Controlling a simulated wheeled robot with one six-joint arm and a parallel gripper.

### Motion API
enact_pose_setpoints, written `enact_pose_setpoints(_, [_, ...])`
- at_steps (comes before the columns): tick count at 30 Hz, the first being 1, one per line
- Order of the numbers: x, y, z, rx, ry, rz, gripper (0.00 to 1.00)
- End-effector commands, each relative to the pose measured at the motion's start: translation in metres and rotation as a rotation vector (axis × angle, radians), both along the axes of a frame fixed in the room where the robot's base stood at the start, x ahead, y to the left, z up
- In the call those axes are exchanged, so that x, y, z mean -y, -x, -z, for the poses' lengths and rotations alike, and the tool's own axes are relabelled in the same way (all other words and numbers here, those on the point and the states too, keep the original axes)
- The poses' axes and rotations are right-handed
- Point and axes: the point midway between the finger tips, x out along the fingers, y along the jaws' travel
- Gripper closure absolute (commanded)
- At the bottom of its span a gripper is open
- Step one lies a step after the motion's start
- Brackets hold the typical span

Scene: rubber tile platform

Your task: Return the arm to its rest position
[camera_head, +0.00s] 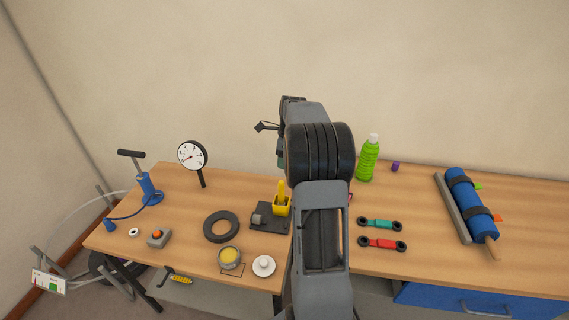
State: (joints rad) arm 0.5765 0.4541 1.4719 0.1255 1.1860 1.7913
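My arm rises through the middle of the head view, its grey and black links covering part of the table. My gripper (264,127) shows only as a small dark part to the left of the upper arm, in front of the wall and above the tabletop. It is too small and partly hidden, so I cannot tell whether it is open or shut. I see no object held at it. The wooden table (330,262) lies below, and the gripper looks apart from everything on it.
Left of my arm are a dial gauge (192,157), blue pump (147,185), black ring (221,227), yellow tin (229,257) and yellow holder (282,206). Right are a green bottle (368,160), teal tool (380,224), red tool (382,243) and blue roll (470,202).

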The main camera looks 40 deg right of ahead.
Motion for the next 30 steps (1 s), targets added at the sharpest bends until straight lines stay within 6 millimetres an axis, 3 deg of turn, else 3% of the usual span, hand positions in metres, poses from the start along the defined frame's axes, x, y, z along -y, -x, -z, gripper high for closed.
enact_pose_setpoints(14, [0.0,0.0,0.0,0.0,0.0,-0.002,0.45])
enact_pose_setpoints(19, [0.001,-0.001,0.0,0.013,0.014,-0.108,0.45])
enact_pose_setpoints(22, [0.001,0.001,0.007,0.024,0.037,-0.291,0.45])
enact_pose_setpoints(25, [-0.007,0.017,0.025,0.013,0.047,-0.548,0.45])
enact_pose_setpoints(30, [-0.057,0.05,0.019,0.036,0.112,-1.107,0.45])
